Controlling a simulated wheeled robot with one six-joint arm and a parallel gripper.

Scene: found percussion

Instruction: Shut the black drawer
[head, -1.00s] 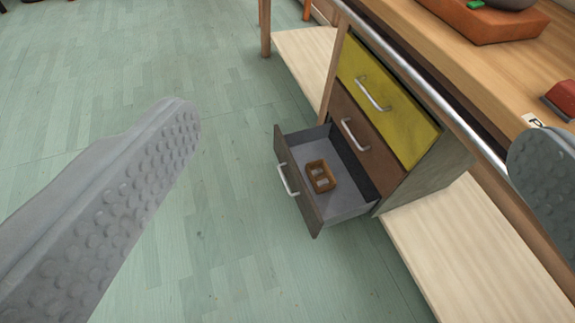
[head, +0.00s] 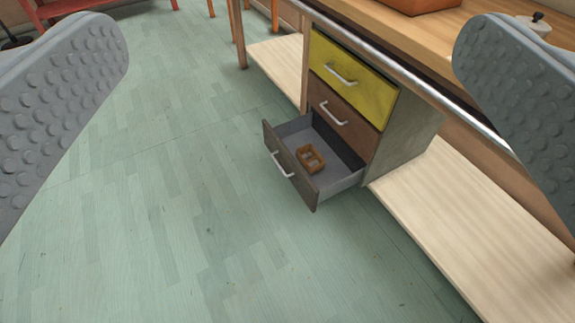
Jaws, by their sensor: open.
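The black drawer (head: 292,171) is the lowest of three in a small cabinet under the workbench. It stands pulled out, with a pale metal handle (head: 281,165) on its dark front. A small brown divided object (head: 310,157) lies inside it. Above it, the brown drawer (head: 337,122) and the yellow drawer (head: 350,76) are shut. My gripper (head: 290,95) is open and empty, its grey studded fingers wide apart at the left and right of the view. The fingers are apart from the drawer, which shows between and beyond them.
The workbench top (head: 440,42) with its metal front edge overhangs the cabinet. A pale low shelf (head: 470,230) runs to the right of the cabinet. The green floor (head: 170,220) in front of the drawer is clear. A red bench (head: 85,6) stands at the far left.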

